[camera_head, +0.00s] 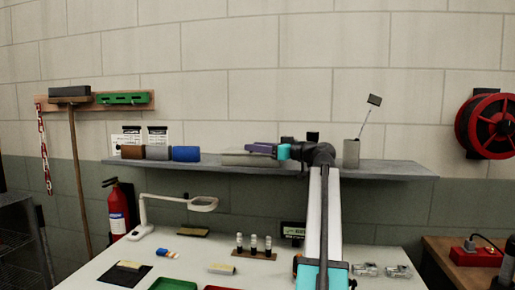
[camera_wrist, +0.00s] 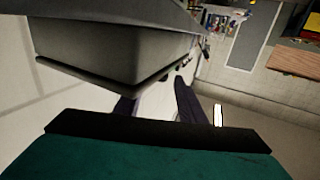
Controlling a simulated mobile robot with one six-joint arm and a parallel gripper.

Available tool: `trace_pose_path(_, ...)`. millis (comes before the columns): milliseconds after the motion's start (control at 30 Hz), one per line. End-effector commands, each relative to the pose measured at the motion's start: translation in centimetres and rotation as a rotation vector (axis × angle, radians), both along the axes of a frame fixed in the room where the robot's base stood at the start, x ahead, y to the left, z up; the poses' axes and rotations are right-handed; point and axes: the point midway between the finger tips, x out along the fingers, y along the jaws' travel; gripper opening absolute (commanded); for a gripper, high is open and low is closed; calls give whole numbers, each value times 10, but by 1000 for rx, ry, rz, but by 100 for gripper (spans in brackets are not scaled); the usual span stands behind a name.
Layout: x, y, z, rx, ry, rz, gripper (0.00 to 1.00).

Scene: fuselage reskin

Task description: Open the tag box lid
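A low grey box (camera_head: 248,160), which I take to be the tag box, sits on the wall shelf (camera_head: 400,169). In the wrist view a grey box (camera_wrist: 110,48) with a dark projecting rim fills the upper left, close to the camera. Its lid looks shut, but I cannot see all of it. My gripper (camera_head: 258,147) lies sideways just above the box in the head view. Its two purple fingers stand apart in the wrist view (camera_wrist: 158,98), with nothing seen between them. I cannot tell whether a finger touches the rim.
A grey cup (camera_head: 351,153) with a thin rod stands right of my arm. Below is a white table (camera_head: 210,247) with a lamp (camera_head: 203,204), marker-like bottles (camera_head: 254,243) and trays.

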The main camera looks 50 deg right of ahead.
Motion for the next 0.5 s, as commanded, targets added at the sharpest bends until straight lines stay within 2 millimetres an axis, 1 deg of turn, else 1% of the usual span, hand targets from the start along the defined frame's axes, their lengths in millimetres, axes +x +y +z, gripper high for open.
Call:
trace_pose_path(100, 0, 0, 0, 0, 0, 0, 36)
trace_pose_path(133, 0, 0, 0, 0, 0, 0, 33)
trace_pose_path(267, 0, 0, 0, 0, 0, 0, 11)
trace_pose_path(300, 0, 0, 0, 0, 0, 0, 4)
trace_pose_path(333, 0, 0, 0, 0, 0, 0, 0)
trace_pose_path(500, -1, 0, 0, 0, 0, 0, 0)
